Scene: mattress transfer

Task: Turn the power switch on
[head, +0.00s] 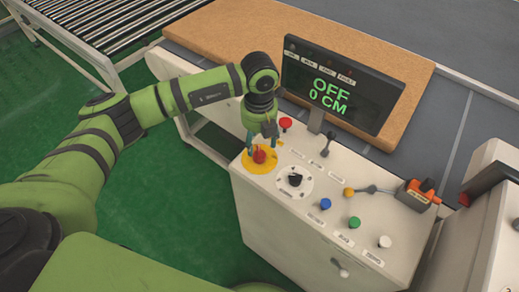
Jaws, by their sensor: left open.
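A red knob on a yellow round plate, which looks like the power switch (260,157), sits at the left end of the white control console (300,235). The display (340,88) on the console reads "OFF" and "0 CM" in green. My left gripper (262,143) points down over the red knob. It is open, with one finger on each side just above and behind the knob. Whether the fingers touch the knob I cannot tell. My right gripper is not in view.
Beside the red knob are a black dial (295,180), a red button (285,123), a lever (326,145), and blue, green and white buttons. An orange device (420,190) sits at the right. A roller conveyor (110,25) and brown mattress (215,30) lie behind.

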